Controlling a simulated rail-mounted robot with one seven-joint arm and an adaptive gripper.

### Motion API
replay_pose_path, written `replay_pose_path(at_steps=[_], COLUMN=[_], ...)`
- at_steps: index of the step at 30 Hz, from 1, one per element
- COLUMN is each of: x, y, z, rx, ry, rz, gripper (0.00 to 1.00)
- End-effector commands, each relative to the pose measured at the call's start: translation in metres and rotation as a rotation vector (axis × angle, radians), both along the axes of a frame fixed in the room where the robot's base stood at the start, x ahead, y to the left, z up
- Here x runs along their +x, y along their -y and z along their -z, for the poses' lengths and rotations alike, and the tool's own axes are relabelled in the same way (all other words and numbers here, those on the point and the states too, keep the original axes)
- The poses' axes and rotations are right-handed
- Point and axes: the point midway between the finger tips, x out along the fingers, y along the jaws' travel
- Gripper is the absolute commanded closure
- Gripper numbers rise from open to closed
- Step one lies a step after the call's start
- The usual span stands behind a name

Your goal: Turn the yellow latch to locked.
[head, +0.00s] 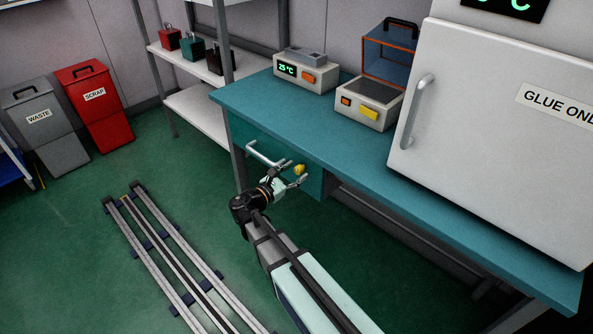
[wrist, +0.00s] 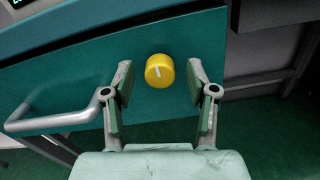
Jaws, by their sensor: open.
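The yellow latch (wrist: 159,71) is a round knob with a pale line mark on its face, on the front of a teal drawer (wrist: 60,92). My gripper (wrist: 158,88) is open, with one finger on each side of the latch and gaps between. It faces the drawer front and holds nothing. In the head view the latch (head: 299,169) shows by the fingertips of my gripper (head: 291,182). I cannot tell from the mark whether the latch is locked.
A metal drawer handle (head: 268,157) sticks out left of the latch. The teal bench top (head: 345,130) overhangs above and carries a device reading 25 °C (head: 305,73), an open-lidded box (head: 370,103) and a large white cabinet (head: 490,130). Floor rails (head: 165,250) lie at left.

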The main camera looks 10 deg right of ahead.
Motion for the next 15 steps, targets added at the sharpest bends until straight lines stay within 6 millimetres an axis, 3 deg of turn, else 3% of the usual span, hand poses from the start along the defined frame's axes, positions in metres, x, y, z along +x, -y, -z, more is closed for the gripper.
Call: replay_pose_path(at_steps=[13,14,15], x=[0.0056,0.0056,0.0056], y=[0.0084,0.0084,0.0083], z=[0.0001,0.0001,0.0001], rx=[0.0,0.0,0.0], ry=[0.0,0.0,0.0], rz=[-0.001,-0.001,-0.001], gripper=[0.42,0.49,0.64])
